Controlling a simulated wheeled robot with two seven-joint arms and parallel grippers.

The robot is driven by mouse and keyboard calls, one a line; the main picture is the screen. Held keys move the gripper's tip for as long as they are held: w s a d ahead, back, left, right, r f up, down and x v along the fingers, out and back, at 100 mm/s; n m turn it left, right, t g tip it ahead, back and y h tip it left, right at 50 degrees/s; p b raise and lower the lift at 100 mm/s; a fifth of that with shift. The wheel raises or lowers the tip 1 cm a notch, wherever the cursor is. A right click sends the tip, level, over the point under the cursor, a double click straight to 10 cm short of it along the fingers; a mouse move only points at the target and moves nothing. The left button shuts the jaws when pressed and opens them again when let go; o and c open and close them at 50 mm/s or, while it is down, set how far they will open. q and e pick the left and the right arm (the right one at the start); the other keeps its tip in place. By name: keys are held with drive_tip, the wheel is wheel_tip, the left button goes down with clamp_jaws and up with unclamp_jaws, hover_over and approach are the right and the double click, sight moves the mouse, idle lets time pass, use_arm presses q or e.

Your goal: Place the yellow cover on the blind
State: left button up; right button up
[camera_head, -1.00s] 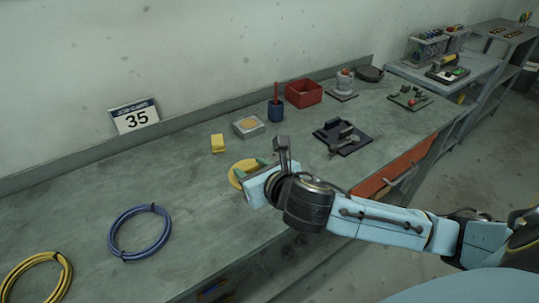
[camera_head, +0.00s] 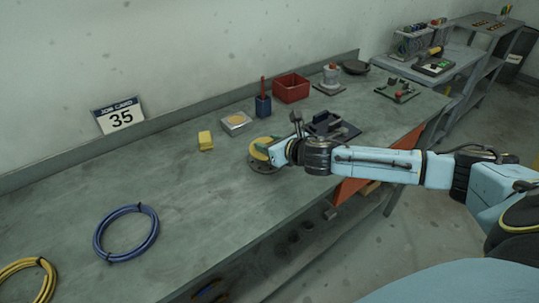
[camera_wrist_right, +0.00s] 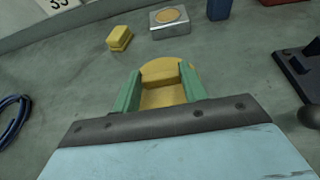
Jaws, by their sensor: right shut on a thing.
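The yellow cover (camera_head: 258,149) is a round disc with a raised block on top, gripped by my right gripper (camera_head: 275,150). In the right wrist view, the green fingers (camera_wrist_right: 160,90) are on both sides of the yellow block of the cover (camera_wrist_right: 163,72). A dark grey round flange (camera_head: 262,165), apparently the blind, shows on the bench just below and in front of the cover. The cover overlaps its far part in the head view; I cannot tell whether they touch. The flange is hidden in the wrist view. My left gripper is not in view.
A small yellow block (camera_head: 205,140), a metal box with a tan disc (camera_head: 236,123), a blue cup (camera_head: 263,106) and a red bin (camera_head: 291,88) stand behind. A black fixture (camera_head: 331,127) is behind my right wrist. Blue cable (camera_head: 126,234) lies left; bench between is clear.

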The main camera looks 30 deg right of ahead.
drive_tip(key=shift+f+b, duration=0.45)
drive_tip(key=shift+f, duration=1.25)
drive_tip(key=shift+f, duration=0.15)
drive_tip(key=o, duration=1)
drive_tip(key=shift+s+r, duration=0.15)
drive_tip(key=shift+r, duration=0.05)
drive_tip(key=v, duration=1.2)
drive_tip(key=shift+r+p, duration=0.1)
drive_tip(key=shift+p, duration=0.2)
